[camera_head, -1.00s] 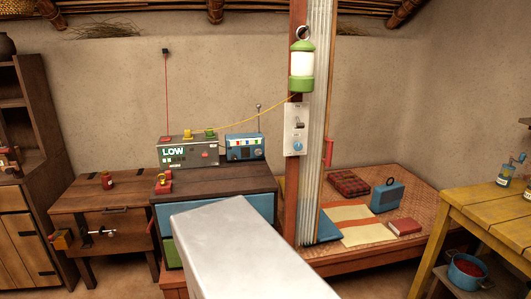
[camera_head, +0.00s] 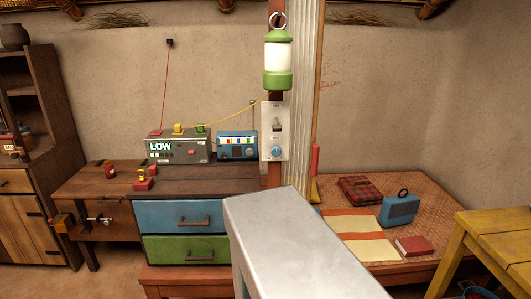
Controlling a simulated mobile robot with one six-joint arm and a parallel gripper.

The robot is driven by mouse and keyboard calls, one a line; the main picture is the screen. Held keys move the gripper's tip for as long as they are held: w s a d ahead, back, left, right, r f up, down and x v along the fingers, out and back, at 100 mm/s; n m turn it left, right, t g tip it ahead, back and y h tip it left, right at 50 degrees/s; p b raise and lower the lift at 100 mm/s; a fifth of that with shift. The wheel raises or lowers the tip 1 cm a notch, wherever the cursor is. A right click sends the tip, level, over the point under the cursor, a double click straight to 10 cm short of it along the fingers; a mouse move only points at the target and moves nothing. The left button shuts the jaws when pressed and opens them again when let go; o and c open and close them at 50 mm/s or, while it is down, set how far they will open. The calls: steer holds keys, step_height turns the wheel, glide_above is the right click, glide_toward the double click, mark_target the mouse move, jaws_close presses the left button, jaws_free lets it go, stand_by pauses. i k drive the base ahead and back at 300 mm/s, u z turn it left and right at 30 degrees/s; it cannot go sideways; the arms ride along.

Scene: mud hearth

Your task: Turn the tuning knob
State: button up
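A small blue radio (camera_head: 237,146) with a raised antenna and a coloured strip across its front stands on the dark top of the drawer chest (camera_head: 188,182). Its knobs are too small to make out clearly. A round blue knob (camera_head: 276,151) sits low on a pale switch panel (camera_head: 275,132) on the post, right of the radio, below a lever switch. No label tells which is the tuning knob. My grey arm link fills the lower middle in front of the chest and bed. My gripper is not in view.
A grey box reading LOW (camera_head: 178,149) stands left of the radio, with a yellow wire running up to the post. A green lantern (camera_head: 278,60) hangs on the post. A bed platform (camera_head: 434,203) lies right, and a yellow table (camera_head: 497,234) stands at the right edge.

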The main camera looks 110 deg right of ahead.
mark_target(250, 151)
steer(key=z, duration=0.05)
steer(key=k, duration=1.35)
steer(key=z, duration=0.8)
steer(key=i, duration=1)
steer(key=u, duration=0.05)
